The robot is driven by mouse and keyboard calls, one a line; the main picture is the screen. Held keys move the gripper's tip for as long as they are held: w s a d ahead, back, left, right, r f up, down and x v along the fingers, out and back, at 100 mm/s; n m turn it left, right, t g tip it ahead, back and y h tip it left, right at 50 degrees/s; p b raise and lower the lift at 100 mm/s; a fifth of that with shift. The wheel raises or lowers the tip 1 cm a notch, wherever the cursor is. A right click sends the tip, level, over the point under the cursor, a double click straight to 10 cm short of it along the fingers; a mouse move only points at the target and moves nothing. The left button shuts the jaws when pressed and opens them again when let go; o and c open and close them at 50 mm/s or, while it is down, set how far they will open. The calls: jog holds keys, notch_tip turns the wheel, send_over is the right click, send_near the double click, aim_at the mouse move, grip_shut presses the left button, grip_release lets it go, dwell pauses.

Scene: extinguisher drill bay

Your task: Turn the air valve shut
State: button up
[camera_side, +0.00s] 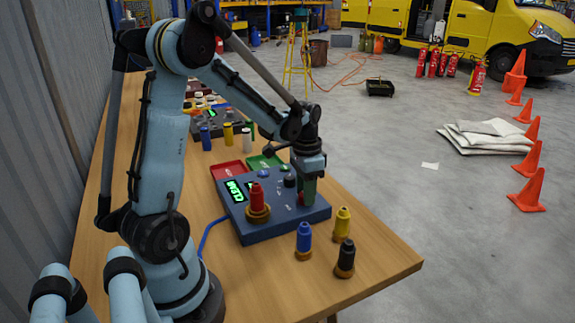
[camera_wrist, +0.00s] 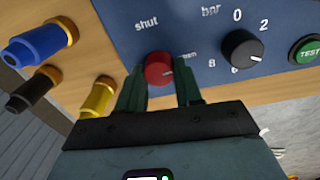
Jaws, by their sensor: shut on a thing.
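The air valve is a red round knob (camera_wrist: 158,70) on the blue panel. In the wrist view the word "shut" stands above and left of it. A second label to its right is partly covered. The knob's pale mark appears to point right, away from "shut". My gripper (camera_wrist: 160,88) has its green fingers on either side of the knob, closed on it. In the side view my gripper (camera_side: 307,192) reaches straight down onto the right end of the blue control box (camera_side: 285,226) and mostly hides the knob.
A black dial (camera_wrist: 240,48) and a green TEST button (camera_wrist: 306,49) are near the knob. A red cylinder (camera_side: 257,197) stands on the box. Blue (camera_side: 304,237), yellow (camera_side: 342,224) and black (camera_side: 345,257) fittings stand on the table in front. Red and green trays lie behind.

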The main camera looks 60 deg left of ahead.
aim_at(302, 194)
jog(key=n, duration=0.8)
jog(key=shift+s+n, duration=0.1)
jog(key=shift+n, duration=0.2)
jog(key=n, duration=0.4)
jog(key=shift+a+t, duration=0.1)
jog(key=shift+t, duration=0.2)
jog(key=shift+s+n, duration=0.1)
jog(key=shift+n, duration=2)
jog(key=o, duration=1)
jog(key=shift+o, duration=0.2)
jog(key=shift+r, duration=0.1)
notch_tip(302, 194, up, 12)
jog(key=shift+s, duration=0.3)
